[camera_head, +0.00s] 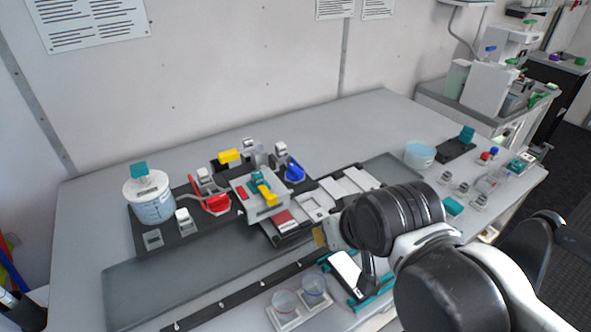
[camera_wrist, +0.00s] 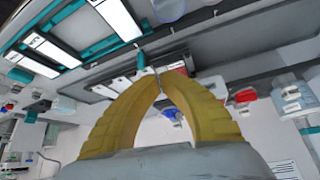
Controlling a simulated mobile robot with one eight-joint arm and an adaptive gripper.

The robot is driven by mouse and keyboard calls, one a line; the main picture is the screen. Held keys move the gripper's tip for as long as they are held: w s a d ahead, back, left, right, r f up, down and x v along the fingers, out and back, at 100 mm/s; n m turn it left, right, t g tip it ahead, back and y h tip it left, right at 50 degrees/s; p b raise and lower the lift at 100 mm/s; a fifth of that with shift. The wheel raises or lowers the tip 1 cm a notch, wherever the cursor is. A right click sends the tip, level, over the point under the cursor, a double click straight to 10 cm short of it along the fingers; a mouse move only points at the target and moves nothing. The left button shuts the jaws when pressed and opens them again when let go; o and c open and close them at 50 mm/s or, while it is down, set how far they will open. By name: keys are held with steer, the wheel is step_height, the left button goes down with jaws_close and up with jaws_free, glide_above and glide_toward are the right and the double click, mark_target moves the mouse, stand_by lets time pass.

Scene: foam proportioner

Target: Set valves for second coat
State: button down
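The proportioner rig stands on a black base on the table, with a grey block (camera_head: 262,208) near its middle. A teal handle (camera_head: 260,179) and a yellow handle (camera_head: 267,195) sit on the block. Another yellow handle (camera_head: 229,156) is behind it. A red valve handle (camera_head: 216,203) is on the left and a blue one (camera_head: 295,172) on the right. My gripper (camera_head: 320,237) is right of and in front of the block, apart from the handles, and partly hidden by my wrist. In the wrist view its yellow fingers (camera_wrist: 160,78) meet at the tips with nothing visible between them.
A clear tank with a teal cap (camera_head: 152,198) stands at the rig's left end. Two cups (camera_head: 285,302) (camera_head: 314,285) stand at the front edge. A white-and-teal tray (camera_head: 346,272) lies under my arm. The grey mat (camera_head: 140,288) at front left is bare.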

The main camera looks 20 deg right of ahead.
steer(key=c, duration=1.7)
jaws_free()
steer(key=shift+c, duration=0.2)
steer(key=o, duration=0.3)
steer(key=shift+w+r, duration=0.15)
steer(key=shift+r, duration=0.2)
steer(key=shift+o, duration=0.2)
step_height(320, 180, up, 9)
steer(key=n+g+p, duration=0.3)
steer(key=g+p, duration=0.4)
steer(key=p, duration=0.6)
glide_above(295, 168)
step_height(295, 168, down, 10)
steer(key=shift+f+b, duration=0.1)
steer(key=shift+b, duration=0.8)
jaws_close()
